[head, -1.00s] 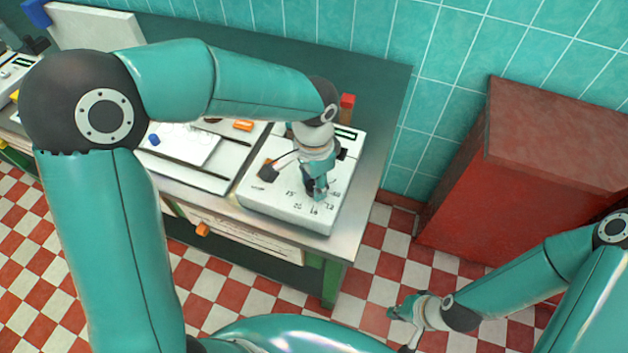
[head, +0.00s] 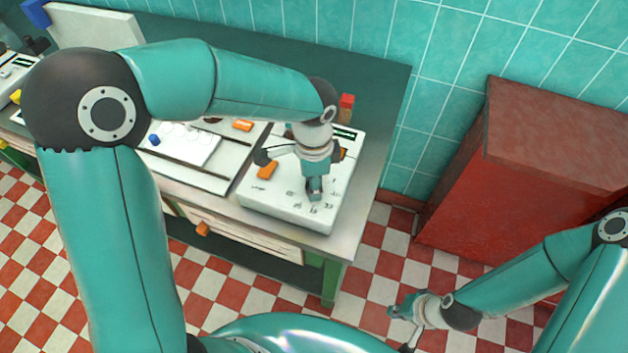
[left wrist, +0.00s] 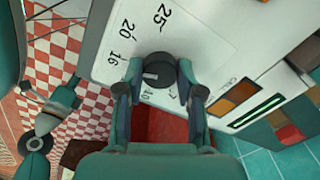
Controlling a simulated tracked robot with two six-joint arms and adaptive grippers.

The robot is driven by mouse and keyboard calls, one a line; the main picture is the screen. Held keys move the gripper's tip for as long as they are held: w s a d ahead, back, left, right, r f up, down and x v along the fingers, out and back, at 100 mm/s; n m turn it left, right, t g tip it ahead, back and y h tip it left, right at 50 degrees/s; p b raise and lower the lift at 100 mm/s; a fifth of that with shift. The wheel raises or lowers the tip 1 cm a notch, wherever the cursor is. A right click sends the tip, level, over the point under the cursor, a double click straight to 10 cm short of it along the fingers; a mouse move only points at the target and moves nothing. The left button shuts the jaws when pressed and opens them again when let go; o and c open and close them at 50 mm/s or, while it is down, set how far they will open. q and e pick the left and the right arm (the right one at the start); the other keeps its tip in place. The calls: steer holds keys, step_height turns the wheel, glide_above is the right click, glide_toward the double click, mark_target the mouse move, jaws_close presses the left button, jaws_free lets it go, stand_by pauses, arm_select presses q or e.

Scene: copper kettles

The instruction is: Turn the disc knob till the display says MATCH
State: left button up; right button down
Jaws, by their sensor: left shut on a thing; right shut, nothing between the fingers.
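The disc knob (left wrist: 160,72) is dark and round with a pale pointer mark, on the white panel of a device (head: 285,205). Its mark faces left in the left wrist view, toward the finger there. Printed numbers, among them 25, 20 and 16, ring it. My left gripper (left wrist: 159,80) has its fingers on either side of the knob, shut on it; it also shows in the head view (head: 315,190), hiding the knob. The display (left wrist: 255,110) is a dark strip with a green glow; its text is unreadable. My right gripper (head: 402,312) is shut and empty, low over the floor.
Beside the display is a window with an orange half (left wrist: 237,98) and a brown half. A red block (head: 347,101) stands behind the device. A tray with an orange piece (head: 243,125) lies left of it. A red cabinet (head: 455,200) stands right, across bare floor.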

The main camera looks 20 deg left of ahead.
arm_select(q)
steer(key=o, duration=1.2)
steer(key=shift+c, duration=0.2)
steer(key=shift+r, duration=0.15)
step_height(320, 180, up, 12)
steer(key=shift+f, duration=0.25)
